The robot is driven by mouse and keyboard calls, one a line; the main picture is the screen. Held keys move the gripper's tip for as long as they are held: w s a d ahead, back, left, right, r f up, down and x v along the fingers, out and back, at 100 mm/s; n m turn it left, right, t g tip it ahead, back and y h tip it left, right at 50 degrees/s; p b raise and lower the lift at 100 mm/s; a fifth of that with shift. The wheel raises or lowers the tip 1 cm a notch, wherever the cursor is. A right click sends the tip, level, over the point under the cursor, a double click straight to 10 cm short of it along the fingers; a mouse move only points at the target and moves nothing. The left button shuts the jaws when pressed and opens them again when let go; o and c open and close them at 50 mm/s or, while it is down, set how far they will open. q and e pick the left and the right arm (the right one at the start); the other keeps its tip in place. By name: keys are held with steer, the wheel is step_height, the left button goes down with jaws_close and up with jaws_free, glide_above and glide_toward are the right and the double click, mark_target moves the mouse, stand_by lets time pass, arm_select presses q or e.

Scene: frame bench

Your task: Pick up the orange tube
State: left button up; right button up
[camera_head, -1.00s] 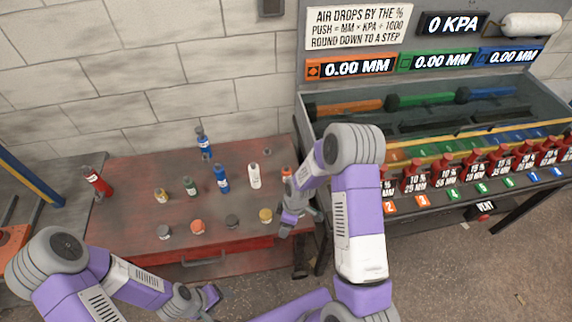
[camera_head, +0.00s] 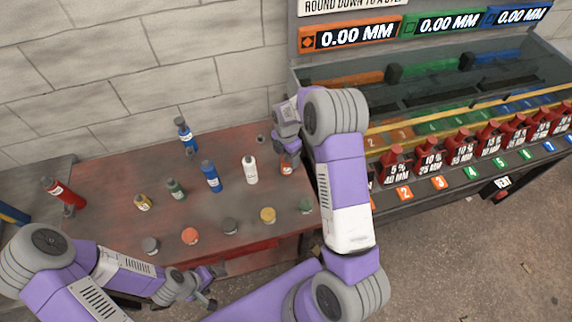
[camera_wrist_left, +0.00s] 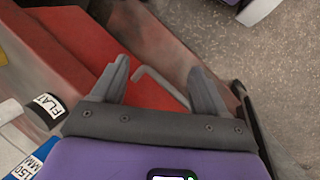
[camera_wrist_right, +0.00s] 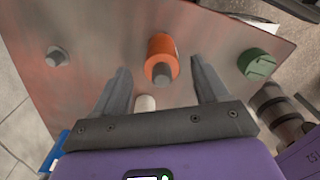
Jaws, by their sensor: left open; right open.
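The orange tube (camera_wrist_right: 160,48) shows in the right wrist view as an orange cylinder with a grey end, standing on the bench. It lies ahead of my right gripper (camera_wrist_right: 163,78), roughly in line with the gap between the fingers. In the head view an orange and white tube (camera_head: 287,169) at the bench's right end is partly hidden by my right gripper (camera_head: 288,150). The right gripper is open and empty. My left gripper (camera_head: 207,288) is open and empty by the bench's front edge; its wrist view shows its spread fingers (camera_wrist_left: 163,78) over the red drawer front.
A white bottle (camera_head: 250,170), blue bottles (camera_head: 211,177), a green bottle (camera_head: 175,189) and a red bottle (camera_head: 64,194) stand on the red bench (camera_head: 110,215). Low round pieces, including a green one (camera_head: 306,206), line its front. The air rig (camera_head: 440,205) stands to the right.

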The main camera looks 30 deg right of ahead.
mark_target(287, 164)
steer(key=f, duration=0.4)
steer(key=shift+s+f, duration=0.2)
steer(key=shift+f, duration=0.2)
steer(key=shift+w+f, duration=0.1)
steer(key=shift+f, duration=0.3)
steer(key=c, duration=1.4)
